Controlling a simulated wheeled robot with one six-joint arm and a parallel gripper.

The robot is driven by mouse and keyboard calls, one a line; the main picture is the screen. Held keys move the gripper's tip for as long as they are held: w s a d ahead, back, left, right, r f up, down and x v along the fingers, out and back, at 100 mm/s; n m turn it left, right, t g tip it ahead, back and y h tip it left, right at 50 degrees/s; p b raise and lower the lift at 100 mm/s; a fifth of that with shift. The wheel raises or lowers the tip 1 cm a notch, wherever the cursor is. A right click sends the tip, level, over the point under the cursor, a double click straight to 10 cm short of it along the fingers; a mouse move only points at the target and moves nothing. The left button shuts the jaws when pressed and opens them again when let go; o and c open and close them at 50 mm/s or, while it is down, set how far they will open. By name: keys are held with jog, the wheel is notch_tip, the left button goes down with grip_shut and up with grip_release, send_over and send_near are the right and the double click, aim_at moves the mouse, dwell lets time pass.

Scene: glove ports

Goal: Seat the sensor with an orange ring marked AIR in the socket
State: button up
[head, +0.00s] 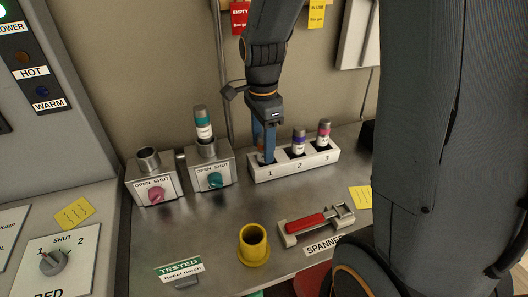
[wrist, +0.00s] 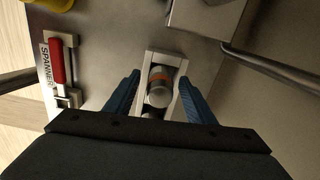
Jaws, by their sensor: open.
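The sensor with an orange ring (wrist: 160,73) stands in the white rack in the wrist view, grey end toward the camera. Its AIR marking cannot be read. In the head view it is mostly hidden behind my fingers at slot 1. My gripper (head: 266,150) is down over that slot. The wrist view shows my gripper (wrist: 160,92) open, with one blue finger on each side of the sensor and gaps between. An empty round socket (head: 148,157) tops the left metal box, above a pink OPEN/SHUT knob.
A teal-ringed sensor (head: 203,122) stands in the second box, which has a teal knob (head: 215,180). Purple-ringed (head: 299,139) and pink-ringed (head: 323,132) sensors fill rack slots 2 and 3. A yellow cup (head: 254,245) and red-handled spanner (head: 308,223) occupy the bench front.

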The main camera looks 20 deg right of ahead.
jog(key=shift+f, duration=1.1)
jog(key=c, duration=1.3)
grip_shut()
jog(key=shift+r, duration=0.15)
